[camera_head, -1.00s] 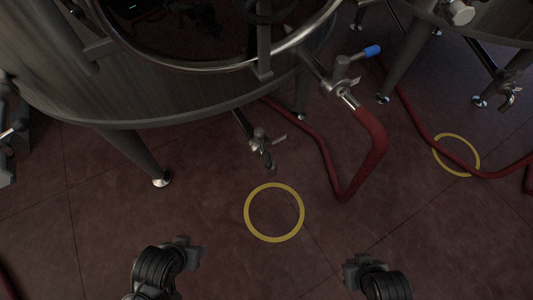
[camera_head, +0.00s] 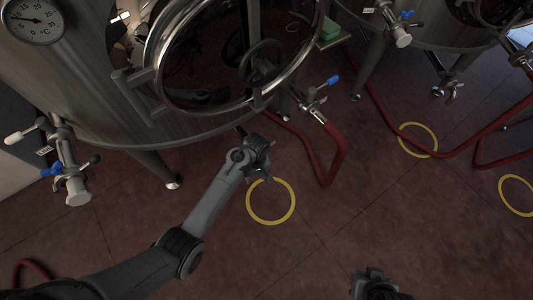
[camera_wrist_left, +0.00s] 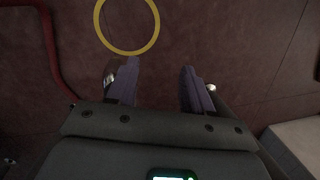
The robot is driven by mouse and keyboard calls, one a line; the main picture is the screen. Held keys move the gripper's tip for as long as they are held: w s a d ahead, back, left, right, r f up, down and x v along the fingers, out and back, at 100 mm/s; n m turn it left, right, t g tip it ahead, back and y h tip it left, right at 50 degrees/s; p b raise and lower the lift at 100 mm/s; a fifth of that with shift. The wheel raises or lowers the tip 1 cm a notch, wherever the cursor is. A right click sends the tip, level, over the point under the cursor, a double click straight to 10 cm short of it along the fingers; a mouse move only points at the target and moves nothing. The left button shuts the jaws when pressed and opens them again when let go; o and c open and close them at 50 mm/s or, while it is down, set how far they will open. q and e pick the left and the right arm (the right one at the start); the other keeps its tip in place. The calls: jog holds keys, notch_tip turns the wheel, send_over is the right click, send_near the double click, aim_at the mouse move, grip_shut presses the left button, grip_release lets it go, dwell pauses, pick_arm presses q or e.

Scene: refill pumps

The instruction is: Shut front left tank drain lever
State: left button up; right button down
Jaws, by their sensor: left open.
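The front left tank (camera_head: 110,90) is a large steel vessel with a round door. Its bottom drain valve and lever are hidden behind my left gripper (camera_head: 260,165) in the head view. That gripper is just under the tank's lower front edge, above the floor. In the left wrist view my left gripper (camera_wrist_left: 158,85) has its two dark fingers spread, with only floor visible between them. I cannot tell whether it touches the drain lever. My right gripper (camera_head: 368,284) is low at the bottom edge, away from the tank, and its fingers are unclear.
A blue-handled valve (camera_head: 318,90) with a red hose (camera_head: 327,165) is right of the drain area. Another blue-handled valve (camera_head: 65,172) is at the left. A yellow floor ring (camera_head: 271,202) lies below my left gripper. Tank legs (camera_head: 158,170) stand nearby; the front floor is clear.

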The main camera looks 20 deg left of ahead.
pick_arm(q)
jog(key=w+r+t+p, duration=0.2)
jog(key=w+r, duration=0.5)
jog(key=r, duration=0.3)
jog(key=f+b, duration=0.2)
jog(key=f, duration=0.1)
jog(key=f+b, duration=0.2)
jog(key=f, duration=0.2)
jog(key=f+b, duration=0.2)
jog(key=f, duration=0.1)
jog(key=shift+d+f, duration=0.25)
jog(key=shift+f, duration=0.1)
pick_arm(e)
jog(key=x, duration=0.2)
jog(key=shift+s+f, duration=0.2)
jog(key=shift+f, duration=0.2)
pick_arm(q)
jog(key=shift+c, duration=0.5)
grip_shut()
pick_arm(e)
jog(key=shift+r, duration=0.1)
